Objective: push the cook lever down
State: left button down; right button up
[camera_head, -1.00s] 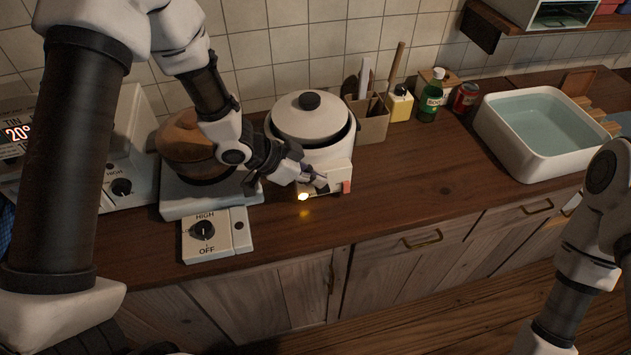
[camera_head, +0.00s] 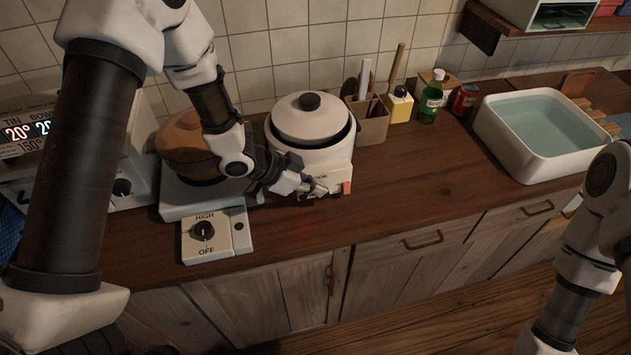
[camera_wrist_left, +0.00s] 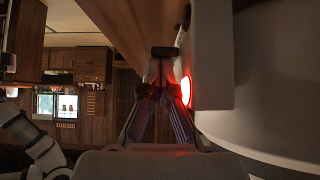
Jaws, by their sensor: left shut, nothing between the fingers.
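The white rice cooker (camera_head: 340,142) stands on the counter with its lid on. A small pink-red tab (camera_head: 346,187) shows on its front box; I cannot tell whether this is the cook lever. My left gripper (camera_head: 323,189) is shut and empty, its fingertips at the front box just left of the tab; contact is unclear. In the left wrist view, the closed fingers (camera_wrist_left: 164,66) are beside the pale cooker body (camera_wrist_left: 215,125), near a glowing red light (camera_wrist_left: 186,93). A dark piece lies at their tips, its identity unclear. My right gripper is out of view.
A burner with a brown pot (camera_head: 185,138) is left of the cooker, its dial panel (camera_head: 207,240) in front. A utensil holder (camera_head: 371,126), yellow bottle (camera_head: 400,106), green bottle (camera_head: 431,98) and red can (camera_head: 464,99) stand behind right. The counter right of the cooker is clear.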

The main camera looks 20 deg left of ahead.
pick_arm(q)
jog(key=v, duration=0.8)
jog(key=shift+s+f, duration=0.1)
dwell(0.3)
